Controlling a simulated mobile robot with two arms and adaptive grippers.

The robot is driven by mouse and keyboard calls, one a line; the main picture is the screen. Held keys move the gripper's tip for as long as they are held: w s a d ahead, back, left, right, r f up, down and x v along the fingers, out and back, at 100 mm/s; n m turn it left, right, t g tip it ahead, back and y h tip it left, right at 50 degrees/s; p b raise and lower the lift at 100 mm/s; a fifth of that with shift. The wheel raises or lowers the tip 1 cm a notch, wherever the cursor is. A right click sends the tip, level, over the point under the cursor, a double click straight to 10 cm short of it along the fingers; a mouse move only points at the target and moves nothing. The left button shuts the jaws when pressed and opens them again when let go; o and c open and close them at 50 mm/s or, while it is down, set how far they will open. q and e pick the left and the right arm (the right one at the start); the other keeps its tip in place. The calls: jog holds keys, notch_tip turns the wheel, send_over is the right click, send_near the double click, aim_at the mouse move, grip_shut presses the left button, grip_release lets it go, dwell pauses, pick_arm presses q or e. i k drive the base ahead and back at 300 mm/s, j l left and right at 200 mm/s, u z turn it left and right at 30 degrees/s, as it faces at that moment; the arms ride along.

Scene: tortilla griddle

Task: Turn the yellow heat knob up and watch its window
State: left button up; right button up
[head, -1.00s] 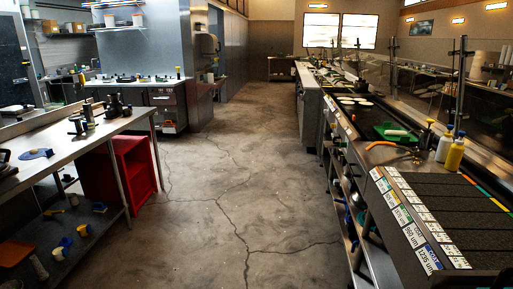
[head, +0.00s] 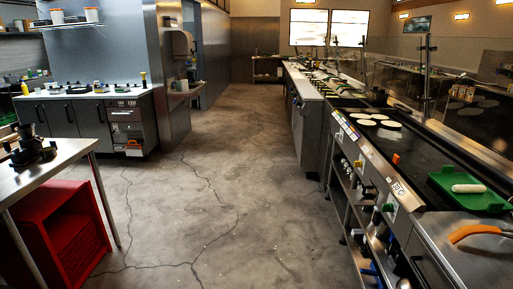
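The griddle (head: 425,160) runs along the right side, with a control panel on its aisle-facing front. A small yellowish knob (head: 358,163) sits on that panel, and a green knob (head: 388,207) sits nearer to me. The yellowish one looks like the yellow heat knob, but it is small at this distance. I cannot read its setting or make out its window. A white label with dark writing (head: 398,188) shows on the panel edge. Neither of my grippers is in view.
Pale tortillas (head: 377,119) lie on the griddle. A green tray (head: 470,188) with a white roll and an orange-handled tool (head: 475,232) are nearer. A red crate (head: 60,235) stands under the left table (head: 60,155). The cracked concrete aisle (head: 230,170) between is clear.

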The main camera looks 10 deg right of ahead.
aim_at(357, 164)
jog(key=i+z, duration=0.1)
jog(key=i, duration=0.9)
jog(key=i+j, duration=0.2)
jog(key=i, duration=0.8)
jog(key=l+z, duration=0.05)
